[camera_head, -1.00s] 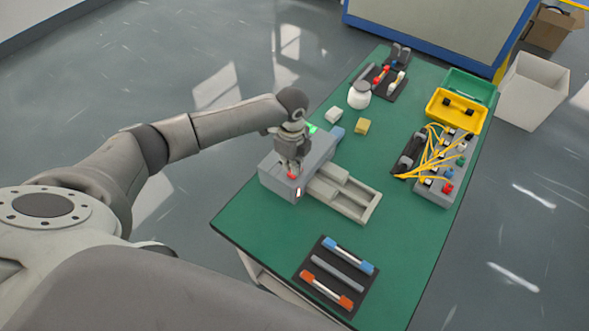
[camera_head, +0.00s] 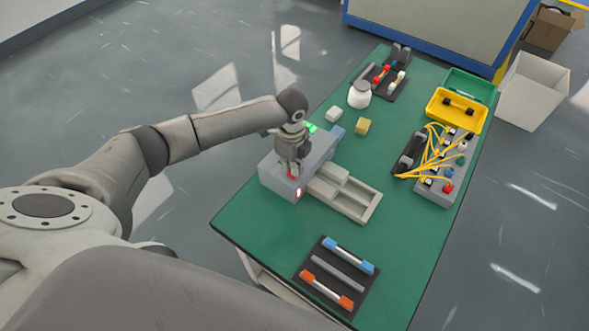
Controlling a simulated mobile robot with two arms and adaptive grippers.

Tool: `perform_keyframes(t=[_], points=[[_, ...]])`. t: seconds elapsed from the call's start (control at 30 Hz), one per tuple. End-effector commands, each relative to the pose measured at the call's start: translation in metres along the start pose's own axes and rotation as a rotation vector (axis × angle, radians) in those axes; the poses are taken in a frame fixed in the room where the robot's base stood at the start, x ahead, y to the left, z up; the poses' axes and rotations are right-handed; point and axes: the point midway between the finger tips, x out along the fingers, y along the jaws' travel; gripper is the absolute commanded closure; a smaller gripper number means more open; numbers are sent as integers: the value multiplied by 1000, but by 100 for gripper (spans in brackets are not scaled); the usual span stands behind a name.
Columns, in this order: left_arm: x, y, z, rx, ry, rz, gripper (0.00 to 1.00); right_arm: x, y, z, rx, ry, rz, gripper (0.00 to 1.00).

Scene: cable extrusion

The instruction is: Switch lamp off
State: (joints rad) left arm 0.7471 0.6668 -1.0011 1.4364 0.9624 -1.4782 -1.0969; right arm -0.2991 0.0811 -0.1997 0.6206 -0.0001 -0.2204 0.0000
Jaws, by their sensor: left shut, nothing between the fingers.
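A grey box-shaped machine (camera_head: 275,185) stands on the green table, with a tray-like slide (camera_head: 345,195) reaching out to its right. A small red part (camera_head: 293,173) shows on its top. A small lit lamp or switch (camera_head: 299,192) glows whitish-red on its front face. A green light (camera_head: 311,127) shows behind the gripper. My left gripper (camera_head: 292,170) points down over the machine top, its fingers shut and empty, at the red part; I cannot tell whether they touch it. My right gripper is not in view.
A black mat (camera_head: 318,290) with orange and blue-handled tools lies at the near edge. The table's right front is clear.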

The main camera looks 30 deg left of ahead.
Motion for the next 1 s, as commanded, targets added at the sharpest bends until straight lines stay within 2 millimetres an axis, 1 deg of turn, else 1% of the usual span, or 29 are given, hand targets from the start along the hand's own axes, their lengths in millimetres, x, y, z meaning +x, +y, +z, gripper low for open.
perform_keyframes(t=[1.0], points=[[16,0,0,0,0,0,100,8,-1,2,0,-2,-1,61]])
